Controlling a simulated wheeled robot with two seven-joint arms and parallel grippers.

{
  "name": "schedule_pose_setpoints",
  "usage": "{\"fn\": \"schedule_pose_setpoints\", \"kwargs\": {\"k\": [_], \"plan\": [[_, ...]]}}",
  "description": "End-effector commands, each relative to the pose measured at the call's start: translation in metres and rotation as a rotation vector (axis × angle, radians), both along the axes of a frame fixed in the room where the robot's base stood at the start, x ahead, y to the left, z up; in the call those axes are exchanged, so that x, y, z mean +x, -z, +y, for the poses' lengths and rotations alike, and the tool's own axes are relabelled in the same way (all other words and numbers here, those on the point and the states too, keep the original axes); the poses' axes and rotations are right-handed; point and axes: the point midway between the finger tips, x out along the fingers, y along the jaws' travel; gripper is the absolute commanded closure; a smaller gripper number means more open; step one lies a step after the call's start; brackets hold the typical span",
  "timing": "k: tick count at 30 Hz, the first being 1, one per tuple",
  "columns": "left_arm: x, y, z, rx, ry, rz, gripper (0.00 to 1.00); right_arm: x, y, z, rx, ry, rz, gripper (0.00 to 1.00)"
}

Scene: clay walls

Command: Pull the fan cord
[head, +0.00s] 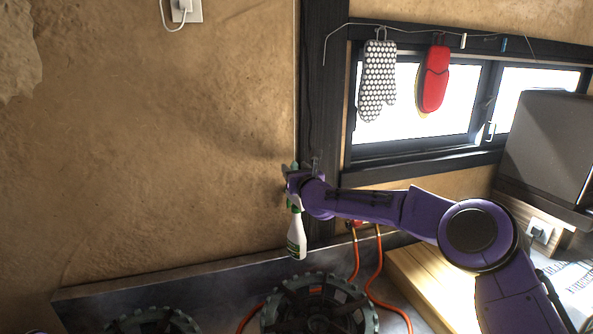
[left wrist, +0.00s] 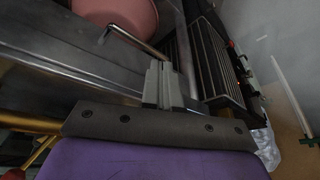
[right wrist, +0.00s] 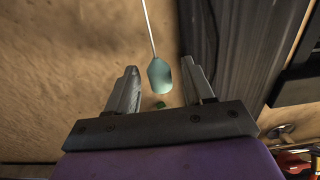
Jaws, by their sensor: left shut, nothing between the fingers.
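The fan cord (right wrist: 149,28) is a thin pale line ending in a teal pull knob (right wrist: 159,74) in the right wrist view. The cord also hangs down the clay wall in the head view (head: 295,90). My right gripper (right wrist: 160,66) is open, with one finger on either side of the knob and visible gaps to both. In the head view the right gripper (head: 292,178) is beside the dark post, partly hiding the knob. My left gripper (left wrist: 161,66) is shut and empty in the left wrist view, away from the cord.
A white spray bottle (head: 297,238) shows just below my right gripper. A dotted oven mitt (head: 378,80) and a red mitt (head: 434,80) hang by the window. A dark post (head: 322,80) stands right of the cord. A stove burner (head: 318,303) is below.

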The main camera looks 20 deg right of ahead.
Motion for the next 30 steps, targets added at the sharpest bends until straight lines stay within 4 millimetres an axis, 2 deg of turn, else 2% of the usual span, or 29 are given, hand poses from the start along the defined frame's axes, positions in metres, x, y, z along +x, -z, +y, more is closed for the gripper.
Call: {"fn": "schedule_pose_setpoints", "kwargs": {"k": [1,3,4,30], "plan": [[0.0,0.0,0.0,0.0,0.0,0.0,1.0,0.0,0.0,0.0,0.0,0.0,0.0,0.65],[0.0,0.0,0.0,0.0,0.0,0.0,1.0,0.0,0.0,0.0,0.0,0.0,0.0,0.88],[0.0,0.0,0.0,0.0,0.0,0.0,1.0,0.0,0.0,0.0,0.0,0.0,0.0,0.89],[0.0,0.011,0.0,0.0,0.0,0.0,1.0,0.0,0.01,0.0,0.0,0.0,0.001,0.89]]}}
